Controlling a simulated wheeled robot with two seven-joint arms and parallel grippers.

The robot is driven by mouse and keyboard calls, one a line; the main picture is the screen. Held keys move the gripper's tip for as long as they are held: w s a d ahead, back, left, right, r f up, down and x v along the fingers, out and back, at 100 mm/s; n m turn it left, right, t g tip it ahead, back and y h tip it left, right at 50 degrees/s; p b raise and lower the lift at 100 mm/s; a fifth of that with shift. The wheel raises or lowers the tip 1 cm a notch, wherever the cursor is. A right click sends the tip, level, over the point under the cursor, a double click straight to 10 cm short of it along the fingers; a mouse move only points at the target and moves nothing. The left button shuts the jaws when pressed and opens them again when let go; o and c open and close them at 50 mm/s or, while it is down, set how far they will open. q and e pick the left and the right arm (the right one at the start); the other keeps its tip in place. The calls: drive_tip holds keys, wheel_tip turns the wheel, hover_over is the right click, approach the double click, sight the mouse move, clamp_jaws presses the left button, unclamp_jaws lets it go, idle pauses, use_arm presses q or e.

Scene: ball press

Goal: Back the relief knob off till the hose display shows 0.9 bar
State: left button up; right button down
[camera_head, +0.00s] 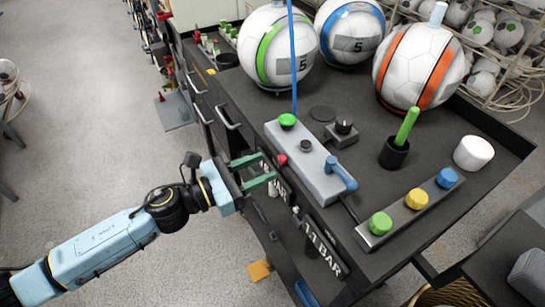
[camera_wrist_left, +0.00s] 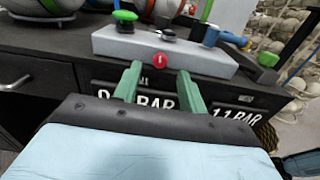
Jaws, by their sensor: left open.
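A grey box (camera_head: 310,160) lies on the dark bench top. It has a red knob (camera_head: 281,159) on its front side, a green knob (camera_head: 288,120) and a small black knob (camera_head: 305,146) on top, and a blue lever (camera_head: 342,175). None is labelled as the relief knob. The bench front carries a readout of 1.1 BAR (camera_head: 323,247). Another BAR readout (camera_wrist_left: 150,100) is partly hidden by my fingers; I cannot tell which is the hose display. My left gripper (camera_head: 266,170) is open and empty, just short of the red knob (camera_wrist_left: 160,60), which shows between and beyond the fingertips.
Behind the box stand several balls, one with a green band (camera_head: 262,50) joined by a blue hose (camera_head: 293,60). A green stick (camera_head: 407,125) in a black cup, a white cylinder (camera_head: 473,153) and a bar of coloured buttons (camera_head: 380,235) lie to the right.

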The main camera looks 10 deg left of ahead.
sight(279, 160)
use_arm(q)
drive_tip(key=shift+x, duration=1.9)
clamp_jaws()
drive_tip(key=shift+n+p, duration=0.6)
drive_tip(key=shift+n, duration=0.8)
unclamp_jaws()
